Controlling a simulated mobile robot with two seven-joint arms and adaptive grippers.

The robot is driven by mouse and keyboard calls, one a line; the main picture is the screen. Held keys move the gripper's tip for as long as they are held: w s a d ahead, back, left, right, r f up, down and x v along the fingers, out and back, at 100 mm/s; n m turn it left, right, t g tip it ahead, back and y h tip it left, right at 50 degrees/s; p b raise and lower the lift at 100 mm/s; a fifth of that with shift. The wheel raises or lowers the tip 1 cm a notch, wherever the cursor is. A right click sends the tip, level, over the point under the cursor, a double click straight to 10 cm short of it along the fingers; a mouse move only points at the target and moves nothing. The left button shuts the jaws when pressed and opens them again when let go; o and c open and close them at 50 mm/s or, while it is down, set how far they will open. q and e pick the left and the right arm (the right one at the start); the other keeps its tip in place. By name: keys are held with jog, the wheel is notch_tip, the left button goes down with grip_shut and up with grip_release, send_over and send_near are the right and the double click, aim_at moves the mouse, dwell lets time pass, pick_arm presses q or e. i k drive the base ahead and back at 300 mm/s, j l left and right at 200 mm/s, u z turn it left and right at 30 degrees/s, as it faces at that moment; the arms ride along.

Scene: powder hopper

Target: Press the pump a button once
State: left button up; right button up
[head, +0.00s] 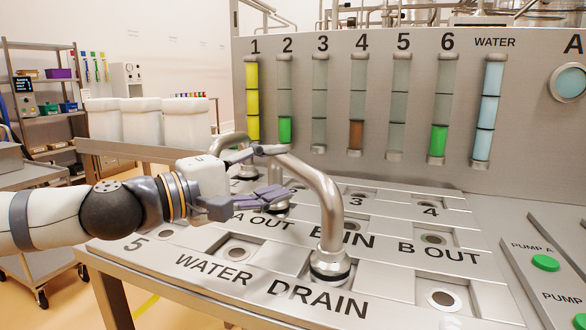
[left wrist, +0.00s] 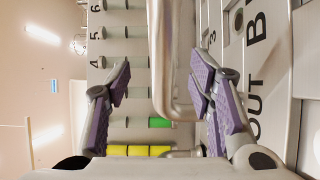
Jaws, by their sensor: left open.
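The pump A button (head: 545,262) is a round green button under the label PUMP A, at the right edge of the head view. My left gripper (head: 272,170) is far to its left, beside a bent metal pipe (head: 318,185). Its purple-padded fingers are open. In the left wrist view, the pipe (left wrist: 160,50) shows between the spread fingers; I cannot tell whether they touch it. The button does not show in the left wrist view. My right gripper is not in view.
A second green button (head: 580,321) is cut off at the lower right corner. The sloped metal panel (head: 402,258) has several labelled ports. A wall with coloured tubes (head: 489,110) stands behind it. White containers (head: 143,120) are at the left.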

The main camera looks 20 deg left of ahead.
aim_at(543, 262)
jog(key=k+j, duration=0.85)
